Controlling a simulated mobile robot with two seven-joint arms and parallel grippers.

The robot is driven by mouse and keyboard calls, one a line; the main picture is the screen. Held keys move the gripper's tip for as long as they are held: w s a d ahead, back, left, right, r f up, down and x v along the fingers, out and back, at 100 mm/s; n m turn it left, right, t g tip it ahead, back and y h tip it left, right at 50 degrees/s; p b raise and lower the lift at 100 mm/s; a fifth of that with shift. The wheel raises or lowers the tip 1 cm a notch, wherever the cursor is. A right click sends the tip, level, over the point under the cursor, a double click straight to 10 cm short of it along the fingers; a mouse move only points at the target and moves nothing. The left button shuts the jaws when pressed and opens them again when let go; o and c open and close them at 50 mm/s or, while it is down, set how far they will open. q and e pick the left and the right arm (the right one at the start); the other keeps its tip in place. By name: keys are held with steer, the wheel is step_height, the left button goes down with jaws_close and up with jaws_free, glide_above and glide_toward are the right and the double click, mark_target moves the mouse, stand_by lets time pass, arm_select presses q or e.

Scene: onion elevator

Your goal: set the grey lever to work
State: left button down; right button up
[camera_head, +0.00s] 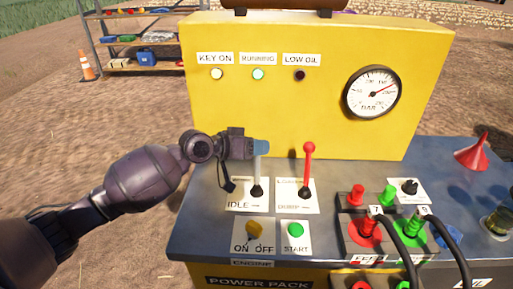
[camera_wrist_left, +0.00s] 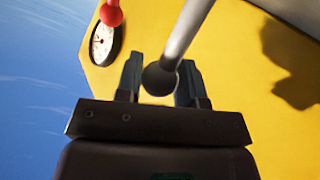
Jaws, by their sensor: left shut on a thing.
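The grey lever (camera_head: 257,176) stands nearly upright on a white plate labelled "IDLE", at the left of the yellow power pack's control deck. My left gripper (camera_head: 261,147) reaches in from the left and is shut on the lever's top end, which its fingers mostly hide. In the left wrist view the grey lever (camera_wrist_left: 188,32) runs between the two fingers of my left gripper (camera_wrist_left: 161,82). My right gripper is in neither view.
A red-knobbed lever (camera_head: 308,165) stands close to the right. Red and green hose couplings (camera_head: 365,230) crowd the deck's right. The yellow panel (camera_head: 300,115) rises behind; its RUNNING lamp (camera_head: 258,74) glows green.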

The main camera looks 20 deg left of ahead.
arm_select(q)
steer(key=shift+w+r, duration=0.1)
steer(key=c, duration=0.8)
jaws_free()
steer(key=shift+o, duration=0.2)
steer(key=v, duration=1)
steer(key=shift+s+a, duration=0.25)
steer(key=shift+r, duration=0.1)
